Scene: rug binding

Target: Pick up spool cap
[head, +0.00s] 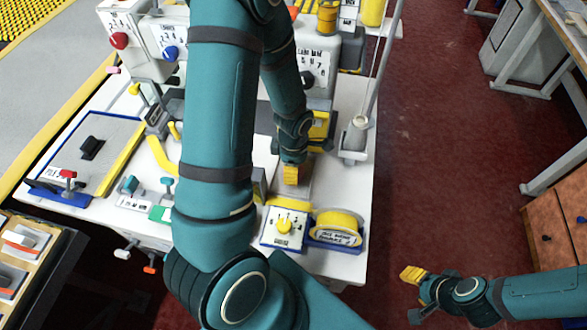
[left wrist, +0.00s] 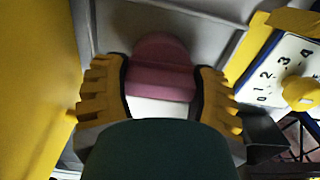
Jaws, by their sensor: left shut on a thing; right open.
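My left gripper (head: 292,178) reaches down over the machine table, its yellow fingertips just showing below my arm. In the left wrist view its two ribbed yellow fingers (left wrist: 162,90) stand on either side of a mauve rounded piece (left wrist: 163,66), which seems to be the spool cap. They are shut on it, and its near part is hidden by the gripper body. In the head view this piece is hidden. My right gripper (head: 413,275) is open and empty, out over the red floor right of the table.
A dial box with a yellow knob (head: 284,226) and a yellow roll in a blue holder (head: 338,227) stand at the table's front edge. A thread stand (head: 357,135) rises at the right. The red floor (head: 450,130) is clear between table and drawer cabinet (head: 560,235).

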